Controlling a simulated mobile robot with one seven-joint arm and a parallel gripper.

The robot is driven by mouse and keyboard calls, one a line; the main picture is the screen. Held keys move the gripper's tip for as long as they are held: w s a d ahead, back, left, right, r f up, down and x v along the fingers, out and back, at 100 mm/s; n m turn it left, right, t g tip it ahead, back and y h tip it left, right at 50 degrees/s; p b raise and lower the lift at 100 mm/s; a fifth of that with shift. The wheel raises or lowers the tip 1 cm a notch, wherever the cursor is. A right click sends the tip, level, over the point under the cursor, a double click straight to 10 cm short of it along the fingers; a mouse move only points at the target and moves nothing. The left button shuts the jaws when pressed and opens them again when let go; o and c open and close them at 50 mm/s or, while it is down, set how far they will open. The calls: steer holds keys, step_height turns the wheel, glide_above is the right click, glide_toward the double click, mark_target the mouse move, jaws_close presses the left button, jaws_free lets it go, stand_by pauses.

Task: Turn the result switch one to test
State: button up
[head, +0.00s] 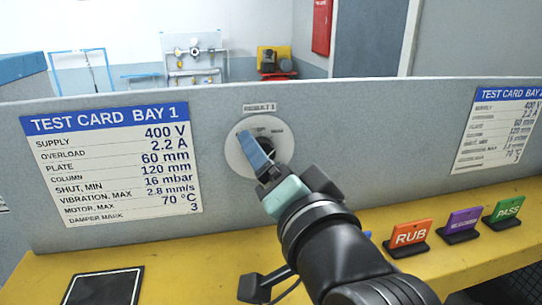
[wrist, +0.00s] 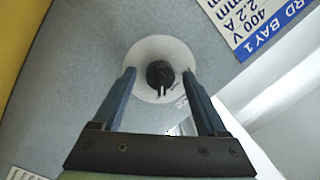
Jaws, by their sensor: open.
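The result switch one (head: 282,142) is a round white dial on the grey panel, under a label (head: 260,107) reading RESULT 1. Its black knob (wrist: 160,73) shows in the wrist view with a light pointer mark near its lower edge. My gripper (head: 250,146) is in front of the dial and covers much of it in the head view. In the wrist view my gripper (wrist: 159,74) is open, with one blue finger on each side of the knob and a gap on both sides. The dial's small lettering is too blurred to read.
A test card (head: 112,160) is on the panel left of the switch, another (head: 497,130) at the right. On the yellow bench (head: 190,268) stand an orange RUB sign (head: 410,234), a purple sign (head: 462,222) and a green PASS sign (head: 508,209). A black-edged plate (head: 103,287) lies front left.

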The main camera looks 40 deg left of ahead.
jaws_close()
steer(key=shift+n, duration=0.4)
steer(key=shift+r+n+h+b, duration=0.15)
steer(key=shift+n+h+b, duration=0.35)
steer(key=shift+n+b, duration=2.45)
steer(key=shift+n+p, duration=0.85)
steer(key=shift+n, duration=0.2)
jaws_free()
